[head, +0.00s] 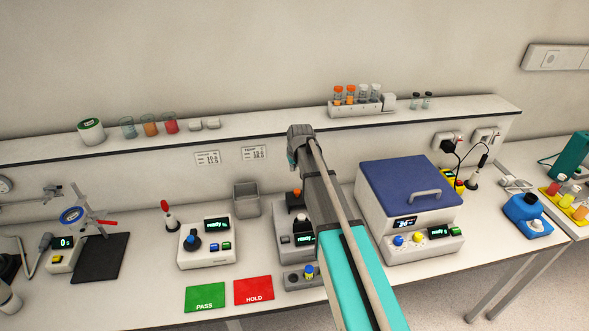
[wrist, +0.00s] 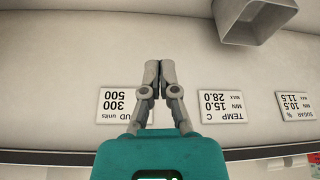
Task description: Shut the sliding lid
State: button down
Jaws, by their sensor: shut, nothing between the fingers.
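A blue lid (head: 405,185) with a grey bar handle (head: 425,194) lies on top of a white box-shaped machine (head: 400,256) right of my arm in the head view. The lid covers the machine's top as far as I can see, and no opening shows. My gripper (wrist: 160,63) is shut and empty in the wrist view, its fingertips together in front of the back wall. In the head view my wrist is above the bench, left of the lid and well apart from it, and the fingers are mostly hidden. The lid is not in the wrist view.
Wall labels (wrist: 222,106) and a grey bin (wrist: 255,18) show in the wrist view. A shelf (head: 260,127) with a tube rack (head: 355,109) runs along the wall. A device (head: 206,245) and green (head: 205,298) and red (head: 253,290) mats lie left of my arm.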

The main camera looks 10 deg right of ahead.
aim_at(300, 201)
jog(key=shift+s+d+f+b, duration=0.1)
jog(key=shift+s+f+b, duration=0.15)
jog(key=shift+f+b, duration=0.9)
jog(key=shift+s+a+f+b, duration=0.1)
jog(key=shift+s+f+b, duration=0.2)
jog(key=shift+f+b, duration=0.8)
jog(key=shift+s+d+f+b, duration=0.1)
jog(key=shift+s+f+b, duration=0.15)
jog(key=shift+f+b, duration=0.9)
jog(key=shift+f, duration=0.1)
jog(key=s, duration=0.9)
jog(key=shift+w, duration=0.1)
